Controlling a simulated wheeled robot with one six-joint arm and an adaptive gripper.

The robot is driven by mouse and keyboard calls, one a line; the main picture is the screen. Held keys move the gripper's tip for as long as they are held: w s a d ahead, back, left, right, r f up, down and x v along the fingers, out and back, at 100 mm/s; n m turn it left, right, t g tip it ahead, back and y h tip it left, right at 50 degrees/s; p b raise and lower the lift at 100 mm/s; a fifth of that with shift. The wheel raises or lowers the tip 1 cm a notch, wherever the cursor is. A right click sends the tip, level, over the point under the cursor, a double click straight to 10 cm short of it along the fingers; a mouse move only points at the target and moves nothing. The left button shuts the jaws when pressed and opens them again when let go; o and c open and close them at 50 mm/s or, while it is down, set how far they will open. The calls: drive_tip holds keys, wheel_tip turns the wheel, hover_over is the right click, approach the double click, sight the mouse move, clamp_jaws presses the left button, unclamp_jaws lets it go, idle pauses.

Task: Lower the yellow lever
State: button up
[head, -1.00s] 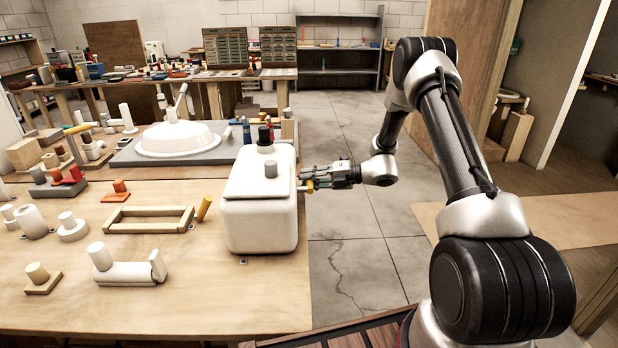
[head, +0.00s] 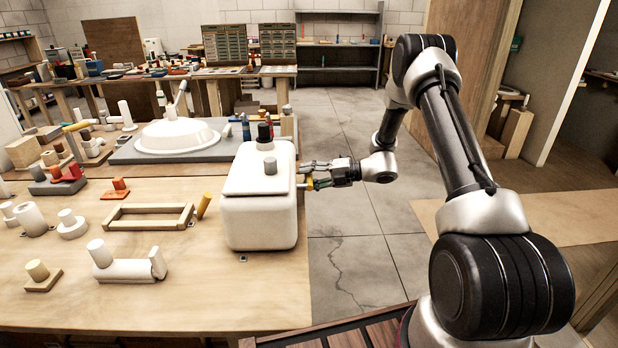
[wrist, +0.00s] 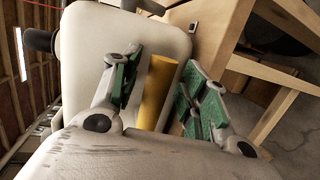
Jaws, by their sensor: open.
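The white heater box (head: 260,200) stands at the right edge of the wooden table; its side also fills the middle of the wrist view (wrist: 95,40). The yellow lever (wrist: 157,90) sticks out from that side in the wrist view. In the head view only a small yellow bit of the lever (head: 309,183) shows beside the gripper. My gripper (head: 313,174) is beside the right side of the box. In the wrist view my gripper (wrist: 160,80) is open, with one green-padded finger on each side of the lever. I cannot tell whether a pad touches it.
The table (head: 200,300) holds a wooden frame (head: 150,217), white pipe fittings (head: 125,268) and a white basin (head: 178,137) on a grey slab. The floor right of the box is open. A wooden table leg (wrist: 265,125) stands close to the right finger in the wrist view.

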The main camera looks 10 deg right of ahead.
drive_tip(key=shift+d, duration=0.1)
drive_tip(key=v, duration=1.1)
drive_tip(key=shift+s+d, duration=0.2)
drive_tip(key=shift+d, duration=0.15)
drive_tip(key=shift+r, duration=0.15)
